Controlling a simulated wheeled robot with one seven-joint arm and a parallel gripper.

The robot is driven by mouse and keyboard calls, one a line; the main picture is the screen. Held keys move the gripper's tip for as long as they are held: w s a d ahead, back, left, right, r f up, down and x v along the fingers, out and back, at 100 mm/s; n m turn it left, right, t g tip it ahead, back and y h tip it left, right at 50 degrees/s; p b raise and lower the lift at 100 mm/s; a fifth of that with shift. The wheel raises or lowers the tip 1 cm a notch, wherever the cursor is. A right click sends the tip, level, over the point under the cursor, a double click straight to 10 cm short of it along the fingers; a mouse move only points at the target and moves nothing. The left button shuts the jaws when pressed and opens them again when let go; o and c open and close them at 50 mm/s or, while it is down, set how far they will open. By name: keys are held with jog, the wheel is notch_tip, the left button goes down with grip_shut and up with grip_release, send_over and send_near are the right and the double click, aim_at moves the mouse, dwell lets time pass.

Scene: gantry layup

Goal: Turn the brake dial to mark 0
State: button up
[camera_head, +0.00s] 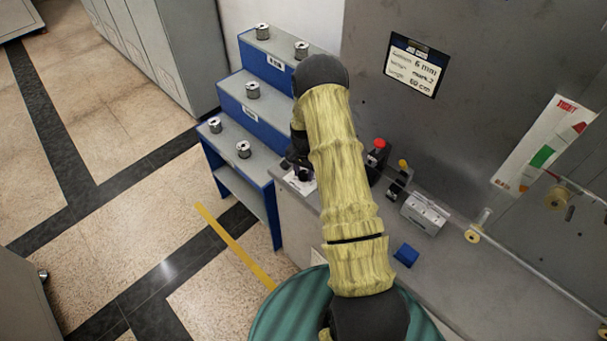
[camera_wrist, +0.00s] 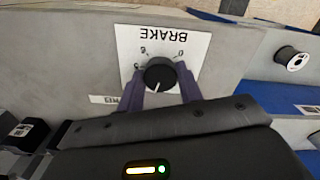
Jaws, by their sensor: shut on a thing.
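The brake dial is a black round knob (camera_wrist: 160,74) on a white plate (camera_wrist: 196,42) lettered BRAKE, upside down in the wrist view. A 0 stands at the plate's upper right; other marks stand at its left, too small to read surely. The knob's white pointer line faces down and slightly left in that view, away from the 0. My gripper (camera_wrist: 160,88) has its two purple fingers on either side of the knob and is shut on it. In the head view my gripper (camera_head: 298,165) is over the white plate and the knob is hidden.
A red button (camera_head: 379,143) stands right of my arm, near a grey metal block (camera_head: 425,213) and a blue block (camera_head: 406,254). A blue stepped rack (camera_head: 262,125) with several spools stands left. A wall card (camera_head: 414,65) reads 6 mm, mark 2, 60 cm.

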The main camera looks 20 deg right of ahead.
jog(key=n+b, duration=0.2)
jog(key=n, duration=0.1)
jog(key=shift+n, duration=0.3)
jog(key=n+b, duration=0.2)
jog(key=n, duration=0.2)
jog(key=shift+d+n, duration=0.1)
jog(key=shift+n, duration=0.2)
jog(key=n+b, duration=0.1)
jog(key=n, duration=0.7)
jog(key=shift+w+r, duration=0.1)
jog(key=n, duration=0.3)
jog(key=shift+n, duration=0.4)
jog(key=n, duration=0.3)
jog(key=shift+r+n+p, duration=0.1)
jog(key=shift+n+p, duration=0.2)
jog(key=n+p, duration=0.1)
jog(key=n, duration=0.5)
jog(key=shift+w+n+p, duration=0.1)
jog(key=shift+n+p, duration=0.2)
